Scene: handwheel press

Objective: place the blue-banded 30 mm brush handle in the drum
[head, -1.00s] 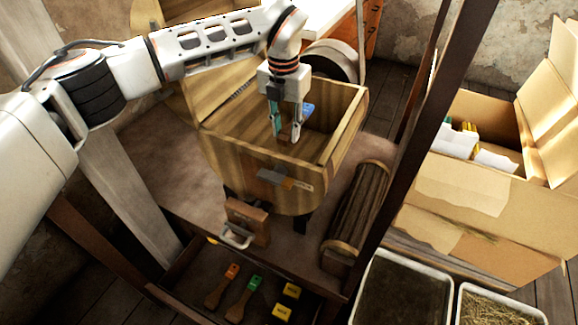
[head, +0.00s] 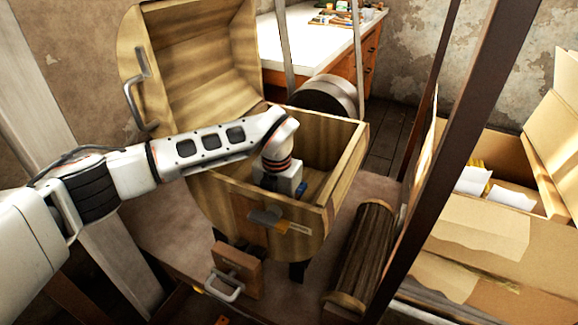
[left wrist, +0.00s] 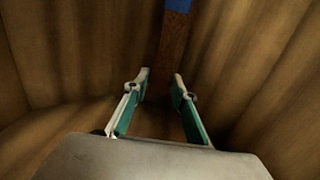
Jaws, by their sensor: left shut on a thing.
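The wooden drum (head: 232,203) stands open, its lid (head: 190,60) swung up at the back. My left gripper (left wrist: 161,78) is down inside the drum, its fingers hidden by the wall and my arm in the head view. In the left wrist view its teal-lined fingers are shut on the blue-banded brush handle (left wrist: 176,28), a brown strip with a blue end at the top edge. A bit of blue on the handle (head: 302,188) shows beside the gripper in the head view. Whether the handle touches the drum floor cannot be told. My right gripper is not in view.
A latch (head: 268,219) is on the drum's front, and a wooden block with a metal handle (head: 236,270) is below it. A slatted roller (head: 362,255) lies to the right. Dark frame posts (head: 455,150) rise before a cardboard box (head: 450,235).

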